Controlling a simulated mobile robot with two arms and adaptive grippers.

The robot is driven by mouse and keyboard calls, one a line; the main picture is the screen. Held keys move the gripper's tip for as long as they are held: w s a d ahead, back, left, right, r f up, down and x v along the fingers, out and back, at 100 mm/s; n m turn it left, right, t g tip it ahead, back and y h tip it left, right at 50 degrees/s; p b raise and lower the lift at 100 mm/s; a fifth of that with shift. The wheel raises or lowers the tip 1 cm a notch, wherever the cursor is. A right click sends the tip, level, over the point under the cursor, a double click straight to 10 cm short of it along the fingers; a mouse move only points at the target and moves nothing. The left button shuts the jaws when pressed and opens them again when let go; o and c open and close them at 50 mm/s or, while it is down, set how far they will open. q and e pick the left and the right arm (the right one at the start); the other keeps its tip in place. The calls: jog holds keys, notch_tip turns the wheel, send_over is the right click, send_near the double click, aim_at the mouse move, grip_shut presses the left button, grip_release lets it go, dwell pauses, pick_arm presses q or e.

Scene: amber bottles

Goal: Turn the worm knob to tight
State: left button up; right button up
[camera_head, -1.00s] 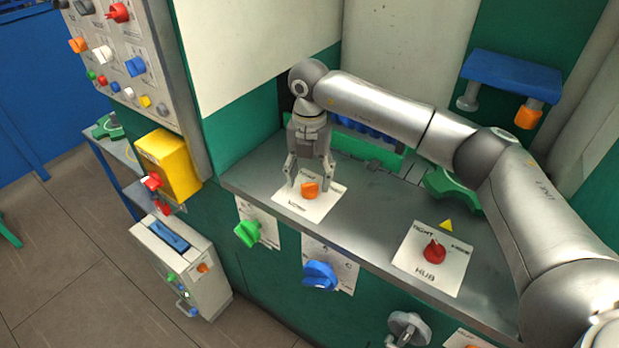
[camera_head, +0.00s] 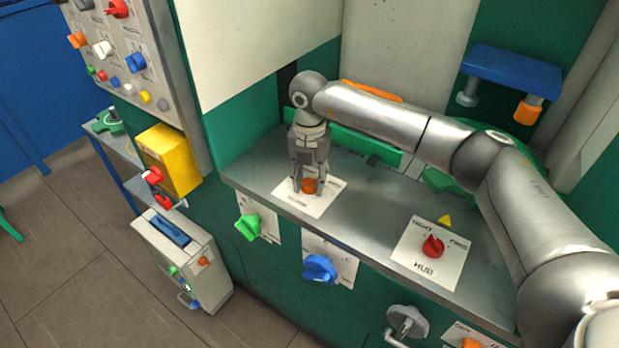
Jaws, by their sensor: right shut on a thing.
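The worm knob (camera_head: 309,186) is a small orange knob on a white label plate (camera_head: 318,208) at the left of the grey bench top. The print on that plate is too small and partly covered to read its marks. My right gripper (camera_head: 309,184) points down from above and is shut on the worm knob, with a finger on each side of it. The fingers hide part of the knob, so I cannot tell which mark it points at. My left gripper is not in view.
A red hub knob (camera_head: 433,246) stands on its own plate to the right on the bench (camera_head: 365,225). A green knob (camera_head: 247,228) and a blue knob (camera_head: 320,269) are on the front panel below. A yellow box (camera_head: 169,162) is at the left.

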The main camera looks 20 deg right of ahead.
jog(key=shift+b, duration=0.35)
jog(key=shift+f+n+b, duration=0.15)
jog(key=shift+n+b, duration=0.35)
jog(key=shift+n, duration=0.2)
jog(key=n+b, duration=0.2)
jog(key=shift+n, duration=0.3)
jog(key=n+b, duration=0.2)
jog(key=n, duration=0.1)
jog(key=shift+n+b, duration=0.3)
jog(key=shift+b, duration=0.05)
jog(key=n+b, duration=0.2)
jog(key=n, duration=0.3)
jog(key=shift+b, duration=0.3)
jog(key=n+b, duration=0.1)
jog(key=n, duration=0.4)
jog(key=o, duration=1)
